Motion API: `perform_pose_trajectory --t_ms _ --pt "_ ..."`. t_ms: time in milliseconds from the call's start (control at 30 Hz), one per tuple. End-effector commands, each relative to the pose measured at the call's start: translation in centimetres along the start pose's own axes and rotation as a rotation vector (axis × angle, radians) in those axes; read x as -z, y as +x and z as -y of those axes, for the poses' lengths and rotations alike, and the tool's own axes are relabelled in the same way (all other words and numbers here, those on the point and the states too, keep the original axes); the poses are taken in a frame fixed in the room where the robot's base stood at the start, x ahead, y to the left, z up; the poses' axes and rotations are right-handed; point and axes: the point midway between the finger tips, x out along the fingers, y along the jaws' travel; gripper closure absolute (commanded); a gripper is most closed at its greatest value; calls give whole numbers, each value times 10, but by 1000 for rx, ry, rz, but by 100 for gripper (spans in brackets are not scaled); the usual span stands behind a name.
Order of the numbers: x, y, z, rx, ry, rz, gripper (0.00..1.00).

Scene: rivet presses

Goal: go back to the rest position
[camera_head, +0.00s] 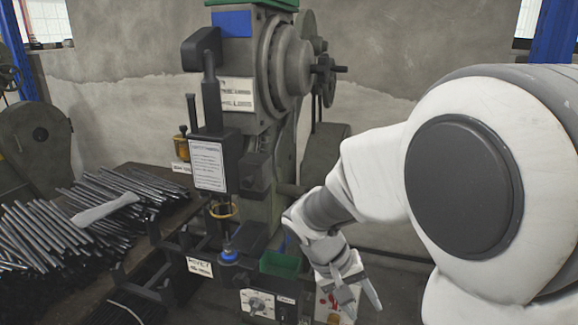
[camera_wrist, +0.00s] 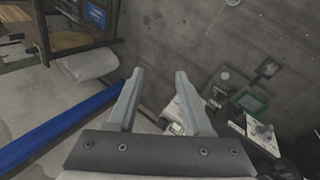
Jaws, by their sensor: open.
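My gripper (camera_head: 362,305) hangs at the lower right of the head view, in front of the rivet press (camera_head: 240,120). Its fingers point down, close to a light box with a red part (camera_head: 327,299) at the press's base; I cannot tell whether they touch. In the wrist view my gripper (camera_wrist: 160,72) shows two grey fingers spread apart with nothing held between them. My white arm fills the right side of the head view.
A pile of dark metal rods (camera_head: 60,235) lies on a bench at left. A green bin (camera_head: 280,264) and a dial box (camera_head: 258,303) sit at the press's base. The wrist view shows a blue beam (camera_wrist: 60,128), a white roll (camera_wrist: 88,66) and a shelf (camera_wrist: 75,38).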

Motion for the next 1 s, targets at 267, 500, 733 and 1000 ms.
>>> perform_pose_trajectory --t_ms 267,500,733,1000 --pt "-41 -52 -40 217 53 -86 50" --pt "-78 -89 -62 362 85 -210 50" --pt "-110 -118 -75 454 109 -359 50" --pt "-129 -134 -79 491 120 -468 50"
